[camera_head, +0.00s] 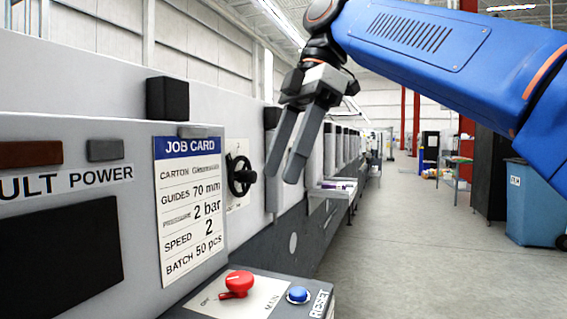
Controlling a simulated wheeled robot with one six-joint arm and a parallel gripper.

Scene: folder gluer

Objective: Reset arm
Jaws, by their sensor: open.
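My blue arm reaches in from the upper right. My gripper (282,172) hangs at its end with the two grey fingers pointing down and slightly left. The fingers are apart, with nothing between them. The gripper is in the air above the control panel, and it appears to the right of a black handwheel (241,176) on the machine's side. I cannot tell how far the fingers are from the machine.
The panel below carries a red rotary switch (236,284) and a blue RESET button (298,294). A job card (190,205) hangs on the grey cabinet at left. A blue bin (535,205) stands at right. The aisle floor (420,260) is clear.

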